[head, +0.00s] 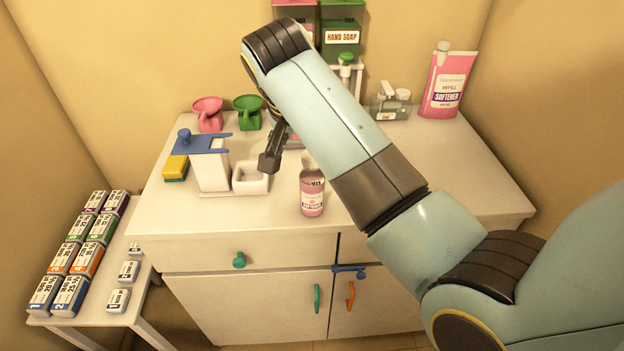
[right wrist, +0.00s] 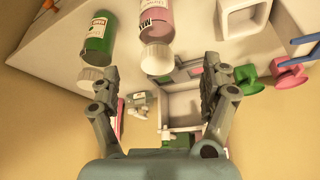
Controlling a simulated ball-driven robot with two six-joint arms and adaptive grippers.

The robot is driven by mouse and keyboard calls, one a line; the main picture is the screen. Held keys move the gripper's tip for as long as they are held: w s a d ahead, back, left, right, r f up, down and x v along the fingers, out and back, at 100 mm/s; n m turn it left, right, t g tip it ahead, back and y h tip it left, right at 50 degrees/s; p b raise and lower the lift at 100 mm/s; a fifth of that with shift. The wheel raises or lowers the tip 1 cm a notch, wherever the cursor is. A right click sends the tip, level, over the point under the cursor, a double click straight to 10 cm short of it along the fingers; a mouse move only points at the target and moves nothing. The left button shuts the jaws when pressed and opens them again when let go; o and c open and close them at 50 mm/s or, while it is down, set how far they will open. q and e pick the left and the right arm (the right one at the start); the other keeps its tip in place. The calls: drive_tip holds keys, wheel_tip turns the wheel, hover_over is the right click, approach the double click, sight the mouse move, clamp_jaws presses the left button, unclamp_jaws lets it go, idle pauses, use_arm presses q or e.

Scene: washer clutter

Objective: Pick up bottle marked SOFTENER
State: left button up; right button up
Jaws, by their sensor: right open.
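The pink bottle marked SOFTENER (head: 313,198) stands upright on the counter near its front edge, left of my right arm. In the right wrist view a pink bottle with a white cap (right wrist: 156,57) lies ahead, between the lines of the two fingers. My right gripper (right wrist: 162,68) is open and empty, its fingers spread either side of the cap and apart from it. In the head view one dark finger (head: 272,152) shows above and left of the bottle; my arm hides the rest. My left gripper is in neither view.
A green bottle (right wrist: 100,38) stands close beside the pink one. A pink refill pouch (head: 447,85), also marked SOFTENER, stands at the back right. A white dispenser with a blue top (head: 208,165) and a square white dish (head: 250,178) stand left. The counter's front left is clear.

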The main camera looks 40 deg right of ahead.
sight(314, 170)
drive_tip(key=p+x, duration=0.1)
drive_tip(key=x, duration=0.9)
drive_tip(key=shift+s+d, duration=0.1)
drive_tip(key=shift+d, duration=0.05)
drive_tip(key=shift+r, duration=0.1)
drive_tip(key=c, duration=1.5)
drive_tip(key=shift+c, duration=0.2)
